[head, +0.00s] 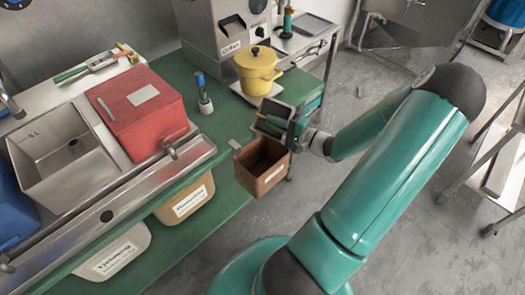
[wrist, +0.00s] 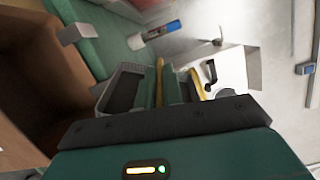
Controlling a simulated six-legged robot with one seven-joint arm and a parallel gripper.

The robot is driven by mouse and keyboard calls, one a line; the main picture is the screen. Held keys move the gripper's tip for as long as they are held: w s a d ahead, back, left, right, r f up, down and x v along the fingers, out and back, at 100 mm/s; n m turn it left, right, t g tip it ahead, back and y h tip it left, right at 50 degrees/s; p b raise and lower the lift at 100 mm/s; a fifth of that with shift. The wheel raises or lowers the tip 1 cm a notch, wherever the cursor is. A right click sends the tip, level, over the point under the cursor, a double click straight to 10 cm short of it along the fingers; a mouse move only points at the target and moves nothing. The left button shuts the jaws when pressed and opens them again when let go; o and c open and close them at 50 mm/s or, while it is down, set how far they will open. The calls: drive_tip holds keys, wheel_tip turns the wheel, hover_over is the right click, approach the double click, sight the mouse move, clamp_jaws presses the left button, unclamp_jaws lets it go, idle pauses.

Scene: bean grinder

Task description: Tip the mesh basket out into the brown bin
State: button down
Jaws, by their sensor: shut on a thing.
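The brown bin (head: 262,181) hangs at the front edge of the green bench in the head view, its open top facing up. In the wrist view its inside (wrist: 30,75) fills the left side. My gripper (head: 283,127) is just above the bin's back right rim, shut on the dark grey mesh basket (head: 277,108). The basket looks tilted; its contents cannot be made out. In the wrist view the mesh basket (wrist: 118,88) shows beside my fingers (wrist: 160,88), to the right of the bin. The exact grip is partly hidden.
A yellow pot (head: 257,72) stands behind the basket, near the grey grinder (head: 222,25). A blue-topped bottle (head: 203,96) stands on the green bench. A red box (head: 143,112) and a steel sink (head: 68,160) are at left. Open floor (head: 420,225) lies to the right.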

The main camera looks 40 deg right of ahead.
drive_tip(key=shift+r+n, duration=0.1)
drive_tip(key=shift+n, duration=0.4)
drive_tip(key=shift+a+n, duration=0.15)
drive_tip(key=shift+n, duration=0.15)
drive_tip(key=shift+s+a+n+b, duration=0.3)
drive_tip(key=shift+a+n, duration=0.2)
drive_tip(key=shift+n, duration=0.2)
drive_tip(key=s+a+f+n, duration=0.1)
drive_tip(key=a+f+n, duration=0.3)
drive_tip(key=n, duration=0.2)
drive_tip(key=shift+a+b, duration=0.35)
drive_tip(key=shift+b, duration=0.05)
